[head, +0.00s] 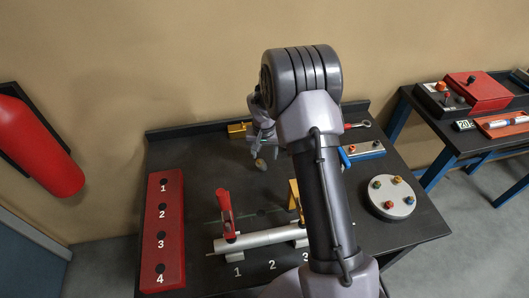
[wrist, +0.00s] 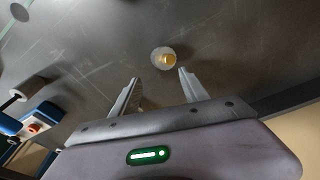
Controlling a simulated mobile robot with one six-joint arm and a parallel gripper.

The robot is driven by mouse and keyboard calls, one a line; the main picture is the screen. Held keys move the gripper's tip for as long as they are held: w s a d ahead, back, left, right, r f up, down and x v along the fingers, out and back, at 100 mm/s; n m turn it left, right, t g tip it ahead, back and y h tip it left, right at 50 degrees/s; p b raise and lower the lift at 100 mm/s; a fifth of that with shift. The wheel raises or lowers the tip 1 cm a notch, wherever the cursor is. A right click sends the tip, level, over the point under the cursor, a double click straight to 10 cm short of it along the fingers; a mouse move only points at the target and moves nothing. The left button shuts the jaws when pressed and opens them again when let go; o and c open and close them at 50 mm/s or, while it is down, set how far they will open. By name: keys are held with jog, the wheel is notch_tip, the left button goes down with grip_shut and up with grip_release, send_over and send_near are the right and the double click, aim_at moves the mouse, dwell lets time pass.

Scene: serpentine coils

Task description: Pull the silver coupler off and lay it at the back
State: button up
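My gripper (wrist: 158,76) is open, with its two fingers apart and nothing between them. It also shows in the head view (head: 262,150), low over the back middle of the dark table. A small round piece with a pale rim and a gold centre (wrist: 163,58) shows just beyond the fingertips in the wrist view, apart from them. It may be the silver coupler; I cannot tell for sure. A silver tube (head: 258,239) lies across the front of the table, with a red lever (head: 226,212) at its left part. My arm hides the tube's right end.
A red block (head: 171,271) numbered 1 to 4 stands at the left. A round plate (head: 391,212) with several coloured knobs is at the right. A yellow piece (head: 238,130) and a red-ended wrench (head: 355,125) lie along the back. A second bench (head: 470,138) stands right.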

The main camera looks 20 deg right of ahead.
aim_at(264, 163)
jog(key=s+a+r+t, duration=0.1)
jog(key=s+a+r, duration=0.15)
jog(key=r, duration=0.85)
jog(key=s+a+r, duration=0.2)
jog(key=s+r, duration=0.2)
jog(key=r, duration=0.6)
jog(key=s+a+t+y+b, duration=0.1)
jog(key=s+a+b, duration=0.3)
jog(key=s, duration=0.8)
jog(key=s+a+t+y+b, duration=0.1)
jog(key=s+a+t+b, duration=0.1)
jog(key=s+a+b, duration=0.2)
jog(key=s+a, duration=0.3)
jog(key=s, duration=0.5)
jog(key=shift+s+n+y, duration=0.35)
jog(key=shift+n+y, duration=0.05)
